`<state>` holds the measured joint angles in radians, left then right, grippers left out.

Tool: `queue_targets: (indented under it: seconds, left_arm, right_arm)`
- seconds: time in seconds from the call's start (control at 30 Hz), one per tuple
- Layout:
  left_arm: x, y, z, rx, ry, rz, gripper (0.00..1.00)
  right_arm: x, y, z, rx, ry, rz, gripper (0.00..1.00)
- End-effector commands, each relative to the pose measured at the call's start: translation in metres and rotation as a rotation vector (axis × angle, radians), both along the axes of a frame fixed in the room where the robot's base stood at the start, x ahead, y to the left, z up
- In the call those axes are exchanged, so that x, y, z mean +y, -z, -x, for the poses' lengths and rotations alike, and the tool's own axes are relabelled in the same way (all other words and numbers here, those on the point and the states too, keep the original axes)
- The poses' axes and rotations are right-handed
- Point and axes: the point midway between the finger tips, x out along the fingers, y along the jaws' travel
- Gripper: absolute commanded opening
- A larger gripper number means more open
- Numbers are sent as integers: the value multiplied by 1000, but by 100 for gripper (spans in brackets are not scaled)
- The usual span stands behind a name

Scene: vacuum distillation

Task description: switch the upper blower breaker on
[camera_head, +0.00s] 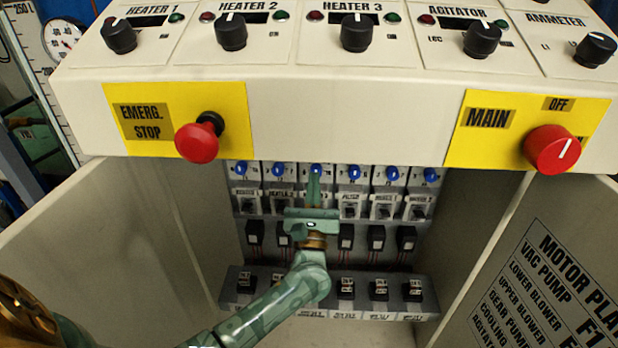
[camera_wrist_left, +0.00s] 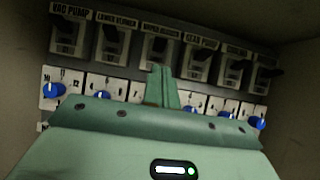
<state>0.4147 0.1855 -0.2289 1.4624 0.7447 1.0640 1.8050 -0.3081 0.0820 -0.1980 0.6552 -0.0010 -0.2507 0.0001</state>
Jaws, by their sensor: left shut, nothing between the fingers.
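In the left wrist view, the breaker labelled upper blower (camera_wrist_left: 158,48) is third from the left in the top row. Its handle is dark and partly blurred, and I cannot tell whether it is up or down. My left gripper (camera_head: 315,178) is shut and empty inside the open cabinet, pointing up at the third column. In the left wrist view its fingertips (camera_wrist_left: 161,72) are just below this breaker; contact cannot be told. In the head view the console overhang hides this breaker row. My right gripper is not in view.
Neighbouring breakers, lower blower (camera_wrist_left: 112,42) and gear pump (camera_wrist_left: 201,58), sit close on both sides. Blue knobs (camera_head: 277,170) run in a row below. The red emergency stop (camera_head: 197,143) and main switch (camera_head: 552,150) stick out above. Cabinet walls (camera_head: 135,235) flank the arm.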

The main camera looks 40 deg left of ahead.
Motion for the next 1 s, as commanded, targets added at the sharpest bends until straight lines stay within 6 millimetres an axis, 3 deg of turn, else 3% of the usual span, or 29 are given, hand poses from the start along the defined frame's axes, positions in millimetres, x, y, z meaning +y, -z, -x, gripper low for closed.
queue_targets:
  seconds: [0.27, 0.63, 0.77, 0.87, 0.93, 1.0]
  left_arm:
    - [-2, 1, 1, -1, 1, 0, 0]
    - [-2, 1, 0, 7, -9, -13, 0]
    - [-13, 3, -7, 127, -73, -210, 0]
    - [-40, 37, -26, 385, -163, -681, 0]
    - [-60, 98, -31, 606, -202, -1126, 0]
    - [-72, 162, -19, 758, -189, -1475, 0]
  right_arm:
    - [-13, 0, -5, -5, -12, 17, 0]
    - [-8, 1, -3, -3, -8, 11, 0]
    - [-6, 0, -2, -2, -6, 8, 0]
    - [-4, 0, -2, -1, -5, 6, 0]
    - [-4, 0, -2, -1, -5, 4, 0]
    - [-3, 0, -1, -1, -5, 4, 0]
